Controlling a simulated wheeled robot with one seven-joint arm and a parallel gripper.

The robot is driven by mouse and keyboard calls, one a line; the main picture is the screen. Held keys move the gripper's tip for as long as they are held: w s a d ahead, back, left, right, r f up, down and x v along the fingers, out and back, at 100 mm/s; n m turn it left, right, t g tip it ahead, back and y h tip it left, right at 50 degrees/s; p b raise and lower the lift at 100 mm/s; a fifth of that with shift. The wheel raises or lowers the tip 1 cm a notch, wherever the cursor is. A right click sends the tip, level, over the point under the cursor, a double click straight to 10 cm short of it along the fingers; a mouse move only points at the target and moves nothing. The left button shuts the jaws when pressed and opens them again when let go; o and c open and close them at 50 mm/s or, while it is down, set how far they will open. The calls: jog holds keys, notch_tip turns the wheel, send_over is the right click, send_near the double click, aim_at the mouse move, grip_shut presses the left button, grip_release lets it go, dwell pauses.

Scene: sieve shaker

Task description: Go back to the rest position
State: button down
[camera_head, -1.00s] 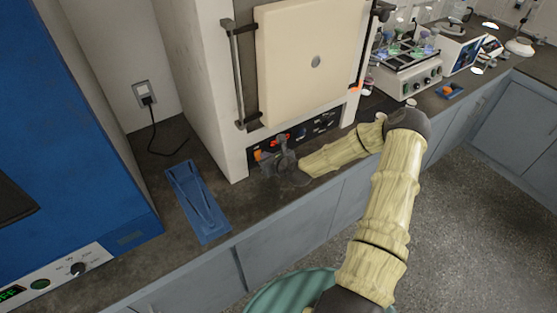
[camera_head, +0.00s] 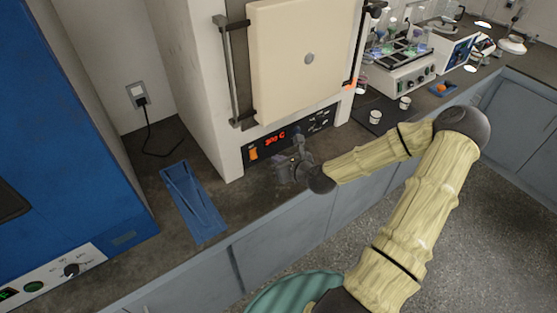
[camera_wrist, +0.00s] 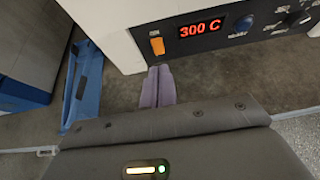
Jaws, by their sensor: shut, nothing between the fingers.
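My gripper (camera_head: 284,167) is low in front of the furnace's control panel, at the end of my outstretched arm. In the wrist view its two fingers (camera_wrist: 157,86) lie together, with nothing between them. The white furnace (camera_head: 203,100) has a cream door (camera_head: 300,55), which is shut. Its panel (camera_head: 318,122) shows a red readout of 300 C, also clear in the wrist view (camera_wrist: 201,29). An orange switch (camera_wrist: 157,44) sits just beyond the fingertips; whether they touch it I cannot tell.
A blue machine (camera_head: 75,110) stands at far left. Right of the furnace are a dark mat with small white cups (camera_head: 375,116) and a shaker with flasks (camera_head: 405,77). Open floor lies in front.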

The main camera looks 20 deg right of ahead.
jog(key=s+a+f+n+g, duration=0.2)
jog(key=s+a+n+g, duration=0.5)
jog(key=n, duration=0.8)
jog(key=s+d+r+n+g+h, duration=0.1)
jog(key=s+r+n+g+h, duration=0.1)
jog(key=s+r+n, duration=1)
jog(key=s+n+h, duration=0.1)
jog(key=n, duration=0.4)
jog(key=shift+d+n, duration=0.2)
jog(key=shift+n, duration=0.2)
